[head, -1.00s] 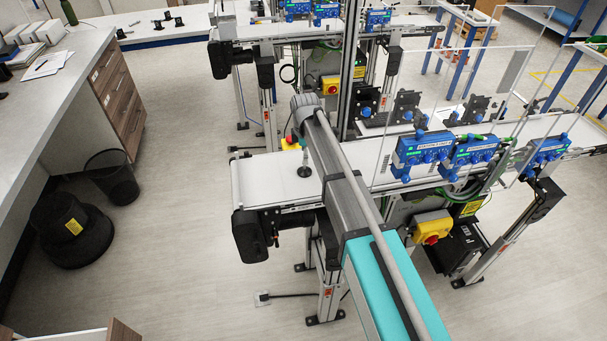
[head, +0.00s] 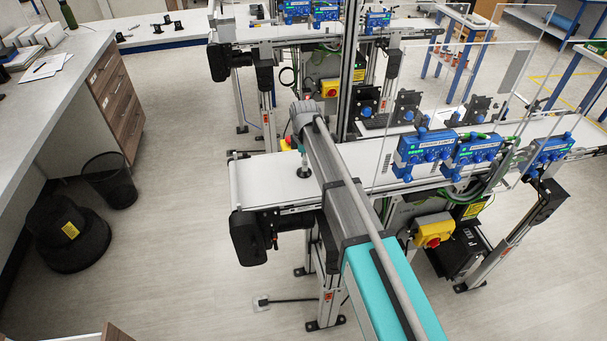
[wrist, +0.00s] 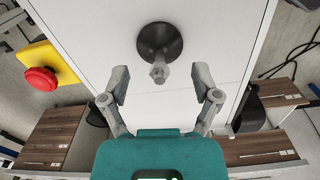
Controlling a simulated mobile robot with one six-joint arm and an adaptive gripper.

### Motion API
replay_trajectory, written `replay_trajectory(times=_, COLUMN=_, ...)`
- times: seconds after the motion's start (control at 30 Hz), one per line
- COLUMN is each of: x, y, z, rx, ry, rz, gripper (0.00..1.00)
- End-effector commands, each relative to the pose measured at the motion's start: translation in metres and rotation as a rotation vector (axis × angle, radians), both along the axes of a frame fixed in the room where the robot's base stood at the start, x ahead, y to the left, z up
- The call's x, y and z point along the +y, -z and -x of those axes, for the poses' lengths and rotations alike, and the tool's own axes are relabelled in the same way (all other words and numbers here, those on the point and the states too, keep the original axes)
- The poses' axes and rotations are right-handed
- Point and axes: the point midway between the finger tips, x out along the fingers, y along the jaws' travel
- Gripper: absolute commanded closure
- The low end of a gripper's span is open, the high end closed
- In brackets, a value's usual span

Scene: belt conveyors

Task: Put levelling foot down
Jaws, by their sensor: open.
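The levelling foot (wrist: 160,42) stands on the white conveyor belt (wrist: 215,25), its round black base down and its metal stem pointing up toward the wrist camera. In the head view the levelling foot (head: 304,172) shows near the belt's left end, partly behind my arm. My gripper (wrist: 159,82) is open in the wrist view, its two fingers apart on either side just below the stem's tip, and nothing is between them. The fingers do not touch the foot. In the head view the fingers are mostly hidden behind my arm.
A red emergency button on a yellow box (wrist: 42,82) sits beside the belt. Blue sensor units (head: 425,147) stand along the belt to the right. A clear panel (head: 490,80) rises behind them. The belt's left end (head: 252,178) is bare.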

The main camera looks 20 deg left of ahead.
Motion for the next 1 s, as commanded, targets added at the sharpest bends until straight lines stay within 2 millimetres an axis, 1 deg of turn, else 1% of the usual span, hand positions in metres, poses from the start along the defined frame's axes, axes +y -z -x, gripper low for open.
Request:
replay_trajectory(times=0.03, x=0.0, y=0.009, z=0.0, rx=0.0, ry=0.0, rz=0.0, gripper=0.2)
replay_trajectory(times=0.1, x=0.0, y=0.014, z=0.0, rx=0.0, ry=0.0, rz=0.0, gripper=0.2)
replay_trajectory(times=0.33, x=0.001, y=0.026, z=0.0, rx=-0.001, ry=-0.001, rz=0.0, gripper=0.2)
replay_trajectory(times=1.0, x=0.001, y=0.027, z=0.001, rx=-0.001, ry=-0.002, rz=0.0, gripper=0.2)
